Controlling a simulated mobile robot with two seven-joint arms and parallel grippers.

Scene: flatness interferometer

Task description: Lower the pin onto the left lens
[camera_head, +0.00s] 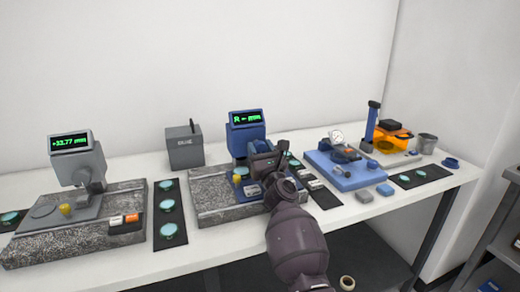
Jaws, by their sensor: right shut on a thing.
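My right arm comes in from the bottom, and its gripper (266,160) is at the blue gauge (246,135) in the middle of the table. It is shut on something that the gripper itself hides. The gauge's display shows a green reading. A yellow knob (237,180) and a granite base (210,200) show beside and below the gripper. I cannot make out the pin or what lies under it. Teal lens-like discs (168,209) lie on a black strip left of this base. My left gripper is not in view.
A grey gauge (75,165) on a granite base stands at the left, its display reading +33.77. A grey box (184,147) stands behind. To the right are a blue plate (350,175) with a dial, an orange case (393,138) and a grey cup (427,143).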

